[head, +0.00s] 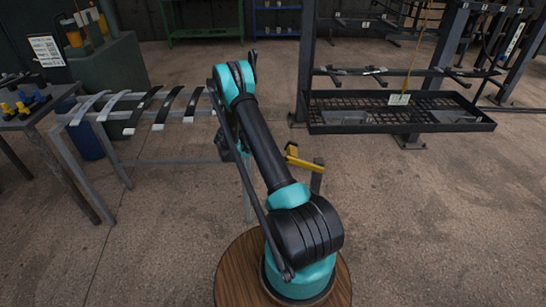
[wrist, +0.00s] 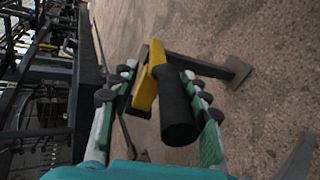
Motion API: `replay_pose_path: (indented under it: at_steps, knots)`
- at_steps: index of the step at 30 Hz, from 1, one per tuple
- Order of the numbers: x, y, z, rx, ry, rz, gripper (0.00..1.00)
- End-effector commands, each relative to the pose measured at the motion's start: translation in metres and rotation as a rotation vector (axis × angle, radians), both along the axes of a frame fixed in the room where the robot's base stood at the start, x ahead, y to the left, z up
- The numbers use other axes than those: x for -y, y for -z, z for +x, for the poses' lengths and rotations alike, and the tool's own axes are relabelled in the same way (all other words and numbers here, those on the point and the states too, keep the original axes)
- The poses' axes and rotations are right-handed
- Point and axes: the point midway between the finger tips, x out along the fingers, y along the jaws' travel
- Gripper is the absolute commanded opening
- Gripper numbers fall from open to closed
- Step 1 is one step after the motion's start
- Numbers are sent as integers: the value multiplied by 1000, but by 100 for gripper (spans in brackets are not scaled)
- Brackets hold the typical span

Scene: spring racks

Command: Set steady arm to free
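The steady arm shows in the wrist view as a yellow bar (wrist: 149,76) with a thick black cylindrical grip (wrist: 178,108) joined to it. In the head view its yellow part (head: 304,162) shows just right of my arm, beside a short grey post. My gripper (wrist: 160,71) has its green-and-white fingers spread on both sides of the yellow bar and black grip. The grip lies nearer the right finger; I cannot tell whether it touches. The fingers are not closed together.
A metal rack (head: 168,104) with curved leaf springs stands at left, beside a table with small coloured parts (head: 24,105). A black mesh tray (head: 400,127) hangs on a dark frame at back right. The concrete floor is clear at front right.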

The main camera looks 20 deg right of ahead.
Motion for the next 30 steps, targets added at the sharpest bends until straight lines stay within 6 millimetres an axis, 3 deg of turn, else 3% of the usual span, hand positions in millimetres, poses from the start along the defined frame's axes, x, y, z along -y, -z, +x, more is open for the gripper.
replay_pose_path:
  at_steps: [15,30]
  knots:
    - [-58,-31,19,0,-1,-1,44]
    - [-60,-36,21,0,-1,-1,44]
